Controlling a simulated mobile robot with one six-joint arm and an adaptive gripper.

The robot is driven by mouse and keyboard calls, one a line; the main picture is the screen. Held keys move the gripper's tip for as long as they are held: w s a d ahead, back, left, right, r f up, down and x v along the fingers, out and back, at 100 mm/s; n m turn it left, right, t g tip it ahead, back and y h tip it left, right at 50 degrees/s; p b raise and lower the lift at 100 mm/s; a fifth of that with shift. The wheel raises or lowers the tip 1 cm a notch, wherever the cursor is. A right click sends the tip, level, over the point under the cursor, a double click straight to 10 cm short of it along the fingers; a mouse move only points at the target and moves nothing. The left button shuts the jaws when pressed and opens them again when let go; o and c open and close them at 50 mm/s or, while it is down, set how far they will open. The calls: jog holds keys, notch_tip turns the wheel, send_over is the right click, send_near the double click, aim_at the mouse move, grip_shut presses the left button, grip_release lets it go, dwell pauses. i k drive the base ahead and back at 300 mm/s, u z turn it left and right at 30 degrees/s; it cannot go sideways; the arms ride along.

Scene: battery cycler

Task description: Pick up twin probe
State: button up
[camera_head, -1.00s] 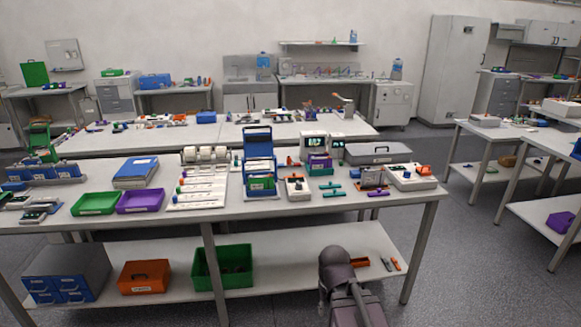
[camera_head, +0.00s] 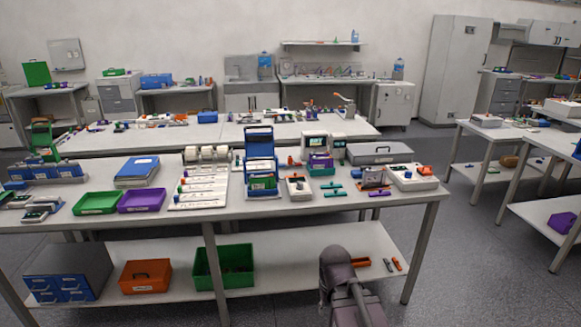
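I cannot tell for certain which item is the twin probe; the small parts are too small to read. Candidates are the small teal pieces (camera_head: 335,194) lying on the near bench, right of centre, and a purple piece (camera_head: 380,193) to their right. A dark part of my own arm shows at the bottom, in front of the bench. My gripper's fingertips do not show, so its state and what it holds are hidden.
The near bench (camera_head: 330,217) carries a blue upright device (camera_head: 260,155), a white unit (camera_head: 412,177), a green tray (camera_head: 97,203) and a purple tray (camera_head: 142,201). Its lower shelf (camera_head: 180,292) holds several bins. Grey floor (camera_head: 455,270) is clear at right.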

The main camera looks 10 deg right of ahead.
aim_at(289, 163)
jog(key=u, duration=0.1)
jog(key=i, duration=1.75)
jog(key=z, duration=0.5)
